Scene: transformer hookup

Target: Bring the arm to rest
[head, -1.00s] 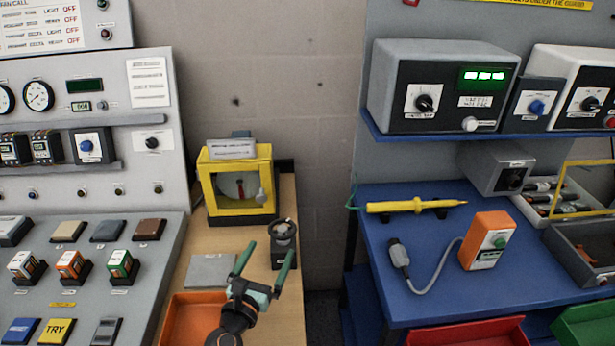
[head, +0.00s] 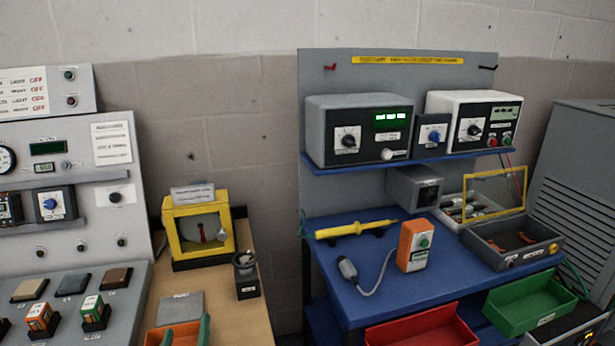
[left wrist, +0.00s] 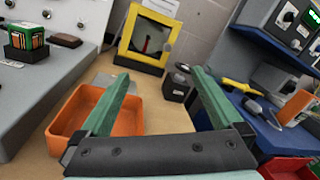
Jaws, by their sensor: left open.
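My left gripper (head: 186,332) shows only at the bottom edge of the head view, where its green fingertips poke up over the wooden side table (head: 222,312). In the left wrist view my left gripper (left wrist: 160,86) has its two green fingers spread wide with nothing between them. The orange tray (left wrist: 66,126) lies beyond and below the left finger. The rest of the left arm is out of the head view. My right gripper shows in neither view.
A yellow-framed box (head: 172,236) and a small dark holder (head: 248,284) stand on the side table. The grey control console (head: 72,305) is at left. The blue bench (head: 345,300) at right carries a yellow probe (head: 350,229) and an orange handheld unit (head: 413,246).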

